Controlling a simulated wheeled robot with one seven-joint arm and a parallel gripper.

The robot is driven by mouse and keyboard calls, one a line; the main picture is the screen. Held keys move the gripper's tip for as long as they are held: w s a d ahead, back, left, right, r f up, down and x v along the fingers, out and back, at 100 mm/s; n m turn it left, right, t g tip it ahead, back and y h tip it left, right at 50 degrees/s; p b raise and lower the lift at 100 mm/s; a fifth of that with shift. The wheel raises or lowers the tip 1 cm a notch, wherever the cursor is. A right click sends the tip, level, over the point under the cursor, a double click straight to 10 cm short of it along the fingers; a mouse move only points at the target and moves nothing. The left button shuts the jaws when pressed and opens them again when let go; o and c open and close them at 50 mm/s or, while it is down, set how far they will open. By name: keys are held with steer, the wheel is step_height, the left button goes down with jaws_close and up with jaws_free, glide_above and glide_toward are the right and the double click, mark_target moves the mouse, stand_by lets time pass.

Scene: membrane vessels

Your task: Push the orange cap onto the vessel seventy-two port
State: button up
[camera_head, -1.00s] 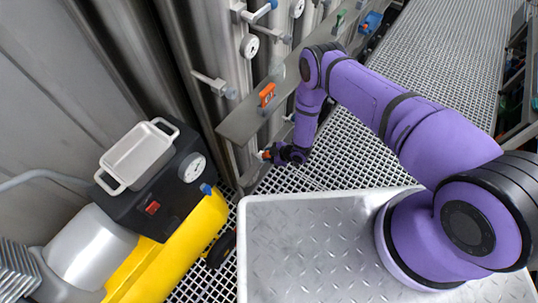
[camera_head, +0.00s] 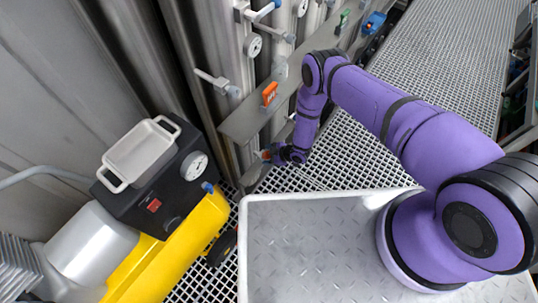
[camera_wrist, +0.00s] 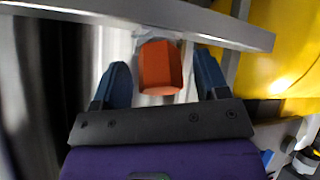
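The orange cap (camera_wrist: 160,68) sits in the middle of the wrist view, in front of a pale fitting and a bright steel vessel. My gripper (camera_wrist: 163,76) has its two blue fingers spread, one on each side of the cap. How far the cap is seated on the port cannot be seen.
A grey metal rail (camera_head: 240,123) with an orange block (camera_head: 270,93) runs along the vessels above my gripper. It crosses close beyond the cap in the wrist view (camera_wrist: 215,27). A yellow machine (camera_head: 175,255) with a white tray (camera_head: 140,155) stands at left. Grating floor lies right.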

steer(key=v, duration=1)
steer(key=shift+d+r, duration=0.25)
steer(key=shift+r, duration=0.1)
steer(key=shift+s+d, duration=0.1)
